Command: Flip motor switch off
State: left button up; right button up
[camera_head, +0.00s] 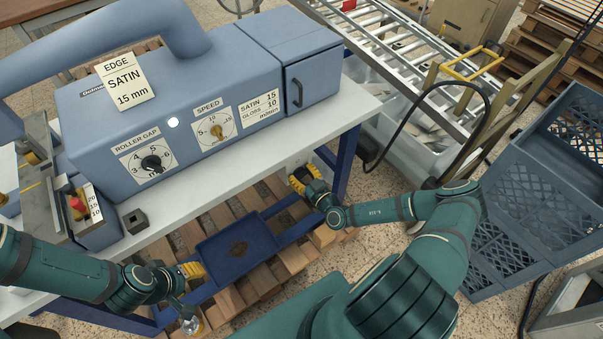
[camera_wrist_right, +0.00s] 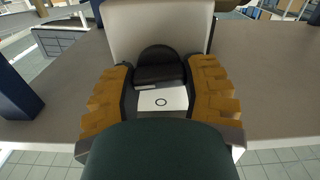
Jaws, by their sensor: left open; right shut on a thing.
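In the right wrist view, a black rounded switch (camera_wrist_right: 160,68) stands over a white plate marked with a ring (camera_wrist_right: 162,101). I take it for the motor switch; its exact position is hard to read. The yellow-padded fingers of my right gripper (camera_wrist_right: 160,88) flank it closely and are shut on it. In the head view my right gripper (camera_head: 305,180) is by the bench's front edge near the blue leg, and the switch is hidden there. My left gripper (camera_head: 196,298) is open and empty at lower left, in front of the bench.
The blue machine (camera_head: 180,85) with dials stands on the pale bench (camera_head: 200,185). A red button (camera_head: 77,204) is at its left. A blue tray (camera_head: 222,246) is below, over wooden slats. A roller conveyor (camera_head: 400,70) and blue crates (camera_head: 500,235) stand to the right.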

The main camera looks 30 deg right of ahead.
jog(key=n+p, duration=0.1)
jog(key=n, duration=0.2)
jog(key=shift+a+n, duration=0.1)
jog(key=shift+n, duration=0.2)
jog(key=n+p, duration=0.2)
jog(key=n, duration=0.2)
jog(key=shift+a+n, duration=0.1)
jog(key=shift+n, duration=0.2)
jog(key=n+p, duration=0.1)
jog(key=n, duration=0.3)
jog(key=shift+f, duration=0.1)
jog(key=shift+f+n+p, duration=0.15)
jog(key=shift+n+p, duration=0.5)
jog(key=shift+n, duration=1.75)
jog(key=o, duration=1.2)
